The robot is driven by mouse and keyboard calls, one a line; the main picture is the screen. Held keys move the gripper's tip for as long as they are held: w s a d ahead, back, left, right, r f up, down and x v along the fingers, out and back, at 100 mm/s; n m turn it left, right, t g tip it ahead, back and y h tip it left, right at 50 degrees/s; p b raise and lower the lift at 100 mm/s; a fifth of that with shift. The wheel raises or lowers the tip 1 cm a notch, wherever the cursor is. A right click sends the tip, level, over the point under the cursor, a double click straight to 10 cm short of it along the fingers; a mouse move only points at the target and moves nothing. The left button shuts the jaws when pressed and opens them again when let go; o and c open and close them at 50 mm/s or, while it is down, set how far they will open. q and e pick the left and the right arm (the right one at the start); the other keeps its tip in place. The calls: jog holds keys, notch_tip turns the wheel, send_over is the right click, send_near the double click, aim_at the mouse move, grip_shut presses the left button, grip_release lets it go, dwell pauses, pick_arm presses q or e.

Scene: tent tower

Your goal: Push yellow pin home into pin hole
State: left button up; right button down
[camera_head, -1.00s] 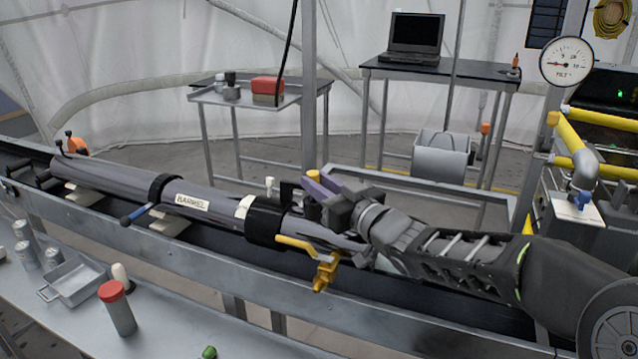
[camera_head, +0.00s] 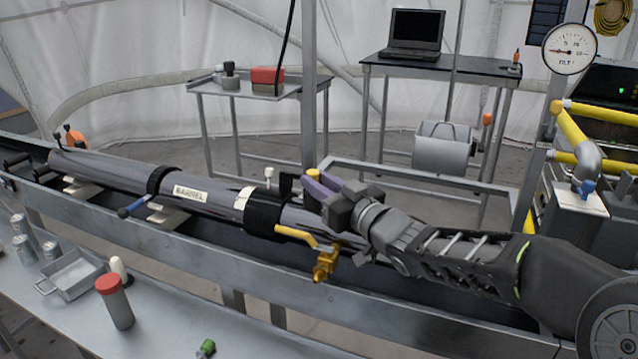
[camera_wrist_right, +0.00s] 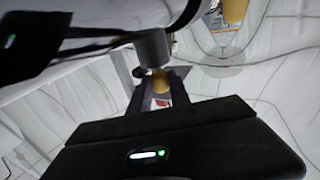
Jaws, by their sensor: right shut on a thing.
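The yellow pin (camera_head: 313,174) shows as a small yellow top at the fingers of my right gripper (camera_head: 318,188), above the right part of the long grey barrel (camera_head: 215,197). In the right wrist view, a yellow piece (camera_wrist_right: 160,83) sits below a grey cylinder, between the dark fingers. My right gripper is shut on the pin, and its arm comes in from the right. The pin hole and the pin's lower part are hidden behind the gripper. I cannot tell how deep the pin sits. My left gripper is not in view.
A black collar (camera_head: 265,214) and a yellow valve-like fitting (camera_head: 325,263) are close beside the gripper. The barrel lies in a metal trough (camera_head: 180,250). A front bench (camera_head: 165,325) holds a red-capped bottle (camera_head: 118,303) and a tray (camera_head: 75,276).

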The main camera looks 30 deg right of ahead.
jog(key=shift+f, duration=0.2)
jog(key=c, duration=1.1)
grip_release()
jog(key=shift+c, duration=0.2)
jog(key=shift+d+f, duration=0.1)
jog(key=shift+s, duration=0.15)
jog(key=shift+s+d+f, duration=0.1)
jog(key=shift+s+d, duration=0.05)
jog(key=shift+s, duration=0.15)
jog(key=v, duration=0.6)
jog(key=shift+s+a+r, duration=0.2)
jog(key=shift+a+r, duration=0.05)
jog(key=shift+r, duration=0.05)
jog(key=shift+s, duration=0.3)
